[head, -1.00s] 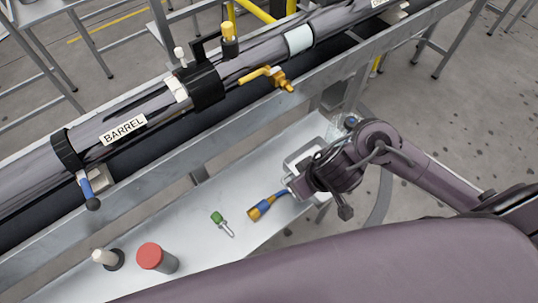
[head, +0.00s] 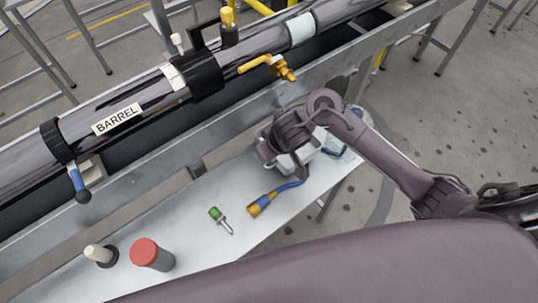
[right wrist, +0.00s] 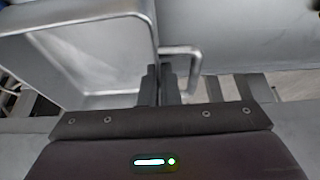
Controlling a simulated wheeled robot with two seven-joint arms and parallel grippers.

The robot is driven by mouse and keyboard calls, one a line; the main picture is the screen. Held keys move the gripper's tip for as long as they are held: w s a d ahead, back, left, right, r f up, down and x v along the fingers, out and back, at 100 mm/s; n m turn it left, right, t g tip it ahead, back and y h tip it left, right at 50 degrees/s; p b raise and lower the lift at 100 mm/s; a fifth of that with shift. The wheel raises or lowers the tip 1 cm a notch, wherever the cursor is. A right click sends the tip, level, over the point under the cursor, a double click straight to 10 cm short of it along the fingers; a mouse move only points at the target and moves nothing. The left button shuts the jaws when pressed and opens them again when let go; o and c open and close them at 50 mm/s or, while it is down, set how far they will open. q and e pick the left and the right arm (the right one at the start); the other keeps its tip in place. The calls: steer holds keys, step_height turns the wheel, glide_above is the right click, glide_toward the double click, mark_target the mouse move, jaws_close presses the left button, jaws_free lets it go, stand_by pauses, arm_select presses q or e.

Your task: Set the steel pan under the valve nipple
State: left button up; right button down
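The steel pan (head: 306,161) is a square, light grey, open tray over the right part of the lower shelf, partly hidden by my right arm. In the right wrist view the pan (right wrist: 95,55) fills the left side, with a loop handle (right wrist: 190,52) at its right wall. My right gripper (right wrist: 161,85) has its fingers close together on the pan's wall beside the handle. The brass valve (head: 278,67) with a yellow lever sticks out from the barrel, its nipple (head: 289,75) above and left of the pan. My left gripper is not in view.
On the shelf (head: 190,225) lie a blue-and-yellow brush-like tool (head: 262,204) and a green-handled tool (head: 220,219). A red-capped cylinder (head: 150,256) and a white-topped peg (head: 100,254) stand at the left. The trough rail (head: 150,180) runs between shelf and barrel.

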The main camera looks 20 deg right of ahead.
steer(key=shift+w+f, duration=0.2)
steer(key=shift+f, duration=0.4)
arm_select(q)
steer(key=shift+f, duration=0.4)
arm_select(e)
steer(key=shift+a, duration=0.1)
steer(key=shift+f+b, duration=0.3)
steer(key=shift+f, duration=0.2)
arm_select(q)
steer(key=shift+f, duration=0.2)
arm_select(e)
steer(key=c, duration=1.7)
jaws_free()
steer(key=shift+r, duration=0.1)
